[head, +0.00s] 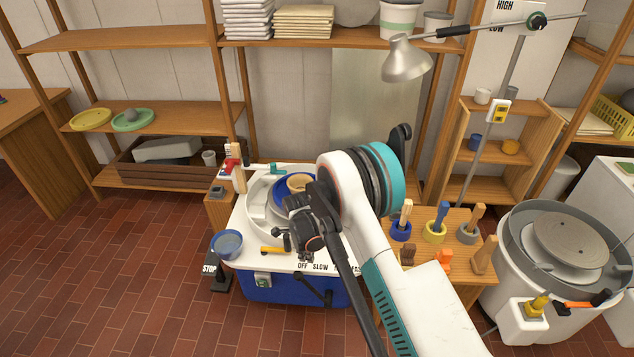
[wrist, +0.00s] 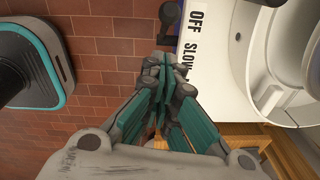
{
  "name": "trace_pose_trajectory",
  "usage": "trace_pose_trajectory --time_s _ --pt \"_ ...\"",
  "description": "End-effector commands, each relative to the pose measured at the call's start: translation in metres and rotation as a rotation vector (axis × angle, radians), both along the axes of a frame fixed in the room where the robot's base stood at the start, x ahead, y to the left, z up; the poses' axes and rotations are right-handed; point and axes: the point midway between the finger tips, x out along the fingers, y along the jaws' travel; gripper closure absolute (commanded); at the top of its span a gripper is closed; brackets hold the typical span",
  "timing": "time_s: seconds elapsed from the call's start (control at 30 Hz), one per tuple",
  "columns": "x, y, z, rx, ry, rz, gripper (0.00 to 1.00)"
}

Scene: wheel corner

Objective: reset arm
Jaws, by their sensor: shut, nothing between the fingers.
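My gripper (head: 308,232) is raised in front of the pottery wheel with its white top and blue base (head: 290,290). In the wrist view its teal-lined fingers (wrist: 158,80) are together and empty. They appear beside the wheel's front edge, near the OFF and SLOW lettering, with brick floor below. My white and teal arm reaches in from the lower right of the head view and hides part of the wheel top. The white splash pan (wrist: 260,60) shows at the right of the wrist view.
On the wheel top are a blue bowl (head: 227,244) and a yellow-handled tool (head: 273,250). A lamp (head: 405,60) hangs above. Floor at left is clear.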

Motion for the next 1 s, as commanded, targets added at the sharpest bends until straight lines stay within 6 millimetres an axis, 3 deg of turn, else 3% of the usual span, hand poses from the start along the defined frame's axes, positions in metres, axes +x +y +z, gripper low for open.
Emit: trace_pose_trajectory --time_s 0.17,0.27,0.67,1.0 --pt "0.002 -0.002 0.008 0.002 -0.003 0.013 1.00" --pt "0.006 -0.008 0.032 0.008 -0.012 0.055 1.00" --pt "0.010 -0.062 0.189 0.024 -0.092 0.380 1.00" --pt "-0.024 -0.116 0.303 -0.004 -0.172 0.661 1.00"
